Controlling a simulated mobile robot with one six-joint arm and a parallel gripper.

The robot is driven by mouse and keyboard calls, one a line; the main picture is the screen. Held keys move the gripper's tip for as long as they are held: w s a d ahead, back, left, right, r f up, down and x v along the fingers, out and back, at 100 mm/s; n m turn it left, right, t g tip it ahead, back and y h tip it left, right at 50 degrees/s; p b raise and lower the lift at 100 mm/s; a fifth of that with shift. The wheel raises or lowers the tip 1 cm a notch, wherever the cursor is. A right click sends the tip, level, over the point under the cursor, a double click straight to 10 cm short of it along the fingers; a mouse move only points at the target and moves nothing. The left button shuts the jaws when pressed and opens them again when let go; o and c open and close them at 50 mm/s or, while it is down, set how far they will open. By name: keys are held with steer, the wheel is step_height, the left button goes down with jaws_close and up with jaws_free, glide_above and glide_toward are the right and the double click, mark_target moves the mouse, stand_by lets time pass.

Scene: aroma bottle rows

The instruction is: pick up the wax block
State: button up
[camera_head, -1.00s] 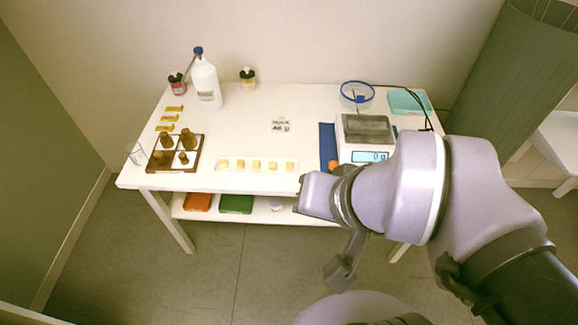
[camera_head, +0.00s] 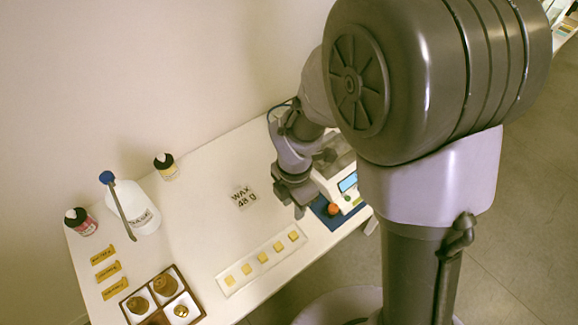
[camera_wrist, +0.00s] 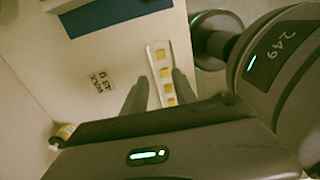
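Several small pale-yellow wax blocks (camera_head: 262,257) stand in a row on a long white tray (camera_head: 254,278) at the table's front. In the wrist view the blocks (camera_wrist: 166,72) show in a row on the tray (camera_wrist: 151,52), in line with the space between my fingers. My gripper (camera_head: 300,203) is above the table, beyond the right end of the row in the head view. In the wrist view my gripper (camera_wrist: 160,80) has its two fingers apart with nothing held. A card reading "WAX 48 g" (camera_head: 243,197) lies behind the tray.
A scale (camera_head: 348,183), partly hidden by my arm, stands at right by a blue mat (camera_head: 325,212) and an orange item (camera_head: 333,210).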

steer(key=b, duration=0.5)
glide_above(295, 234)
step_height(295, 234, down, 11)
steer(key=shift+s+f, duration=0.15)
steer(key=shift+f, duration=0.05)
steer(key=f+b, duration=0.1)
steer(key=f, duration=0.2)
steer(key=f+b, duration=0.2)
steer(key=f, duration=0.1)
steer(key=shift+w, duration=0.2)
steer(key=shift+r, duration=0.25)
jaws_close()
